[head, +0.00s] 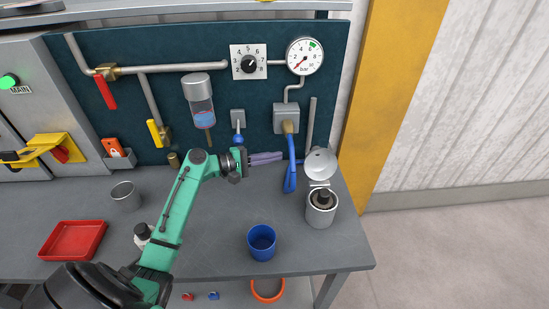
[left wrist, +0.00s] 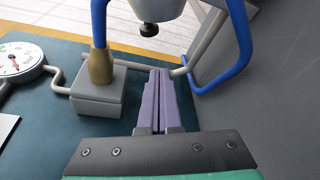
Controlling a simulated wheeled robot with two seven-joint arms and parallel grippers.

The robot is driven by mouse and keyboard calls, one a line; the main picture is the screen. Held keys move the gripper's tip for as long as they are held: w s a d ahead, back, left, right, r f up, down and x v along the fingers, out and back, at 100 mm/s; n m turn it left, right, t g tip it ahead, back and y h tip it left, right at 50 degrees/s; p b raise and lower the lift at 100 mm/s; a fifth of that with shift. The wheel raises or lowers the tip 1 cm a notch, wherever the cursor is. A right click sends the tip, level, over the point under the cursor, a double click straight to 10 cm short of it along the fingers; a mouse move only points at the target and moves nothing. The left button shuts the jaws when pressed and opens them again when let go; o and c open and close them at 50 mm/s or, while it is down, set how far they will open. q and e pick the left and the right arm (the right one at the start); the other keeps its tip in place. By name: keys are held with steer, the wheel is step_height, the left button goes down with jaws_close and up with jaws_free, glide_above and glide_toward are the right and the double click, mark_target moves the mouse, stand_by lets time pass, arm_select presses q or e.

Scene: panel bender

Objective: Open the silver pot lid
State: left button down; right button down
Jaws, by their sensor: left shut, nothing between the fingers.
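The silver pot (head: 322,212) stands at the right end of the grey bench. Its lid (head: 320,164) is raised and tilted back behind the pot, so the dark inside of the pot shows. Part of a pale rounded thing with a dark knob, apparently the lid, shows at the top of the left wrist view (left wrist: 160,10). My left gripper (head: 281,157) has its purple fingers together and empty, to the left of the lid and apart from it. The fingers also show in the left wrist view (left wrist: 160,75). My right gripper is in neither view.
A blue hose (head: 291,172) hangs from a grey wall box (head: 286,119) close to my left fingers. A blue cup (head: 262,243), a metal cup (head: 125,196) and a red tray (head: 73,241) stand on the bench.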

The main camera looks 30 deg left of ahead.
mark_target(318, 160)
arm_select(q)
steer(key=w+d+p, duration=0.1)
steer(key=d+p, duration=0.4)
steer(key=d, duration=0.1)
steer(key=shift+w+d+r, duration=0.25)
steer(key=shift+w+r, duration=0.15)
steer(key=shift+r, duration=0.05)
